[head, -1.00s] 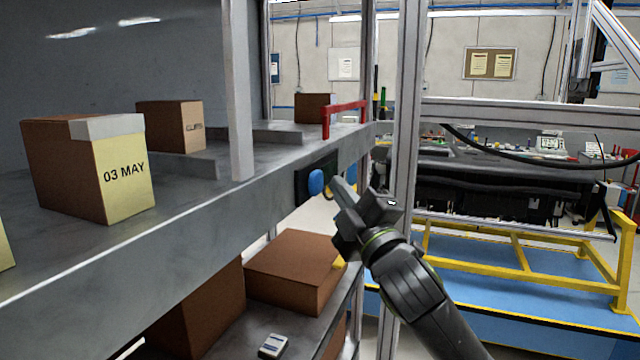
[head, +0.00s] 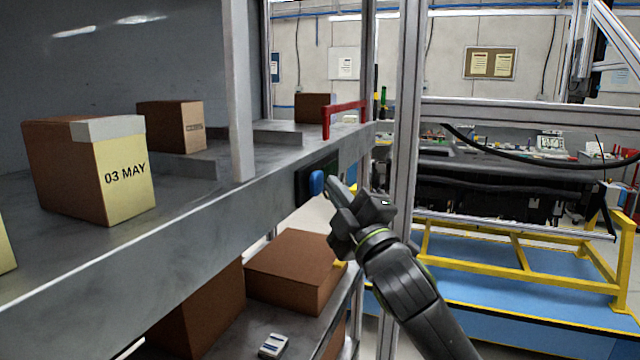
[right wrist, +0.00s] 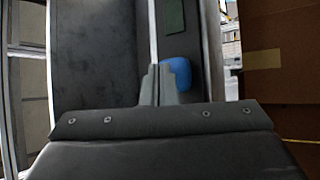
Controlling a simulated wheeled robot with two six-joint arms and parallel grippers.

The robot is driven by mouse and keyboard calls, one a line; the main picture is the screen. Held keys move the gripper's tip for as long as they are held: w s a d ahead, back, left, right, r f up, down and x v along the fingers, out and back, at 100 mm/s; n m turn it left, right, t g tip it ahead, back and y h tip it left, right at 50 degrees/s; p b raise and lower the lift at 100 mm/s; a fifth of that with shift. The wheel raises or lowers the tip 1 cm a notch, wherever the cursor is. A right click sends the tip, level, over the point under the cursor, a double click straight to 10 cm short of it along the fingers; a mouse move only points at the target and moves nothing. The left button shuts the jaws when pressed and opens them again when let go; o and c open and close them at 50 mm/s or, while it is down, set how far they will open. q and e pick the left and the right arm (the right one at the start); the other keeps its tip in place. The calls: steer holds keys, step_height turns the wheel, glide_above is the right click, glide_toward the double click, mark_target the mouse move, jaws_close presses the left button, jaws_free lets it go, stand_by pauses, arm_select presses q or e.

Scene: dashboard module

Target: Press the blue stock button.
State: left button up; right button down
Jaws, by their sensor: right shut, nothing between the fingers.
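The blue stock button (head: 316,183) is on a dark panel (head: 302,186) on the front edge of the grey shelf, in the middle of the head view. My right gripper (head: 331,181) is shut and empty, its tips close to the right side of the button. I cannot tell whether they touch. In the right wrist view the blue button (right wrist: 177,73) shows just beyond and to the right of the shut fingertips (right wrist: 159,70), which hide part of it. My left gripper is not in view.
Boxes stand on the grey shelf (head: 190,250), including one marked 03 MAY (head: 125,178). A red bracket (head: 345,115) stands at the shelf's far end. A metal post (head: 406,130) rises behind my right arm. A brown box (head: 295,268) lies on the lower shelf.

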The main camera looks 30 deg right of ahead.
steer(key=shift+w+a, duration=0.3)
steer(key=shift+w, duration=0.05)
stand_by(0.7)
stand_by(0.4)
steer(key=shift+s+d+p, duration=0.35)
steer(key=shift+s+d, duration=0.25)
steer(key=shift+s, duration=0.1)
steer(key=s+d, duration=0.1)
steer(key=s, duration=0.1)
steer(key=s+d, duration=0.1)
steer(key=d, duration=0.1)
steer(key=shift+s+p, duration=0.4)
steer(key=shift+d, duration=0.1)
stand_by(0.4)
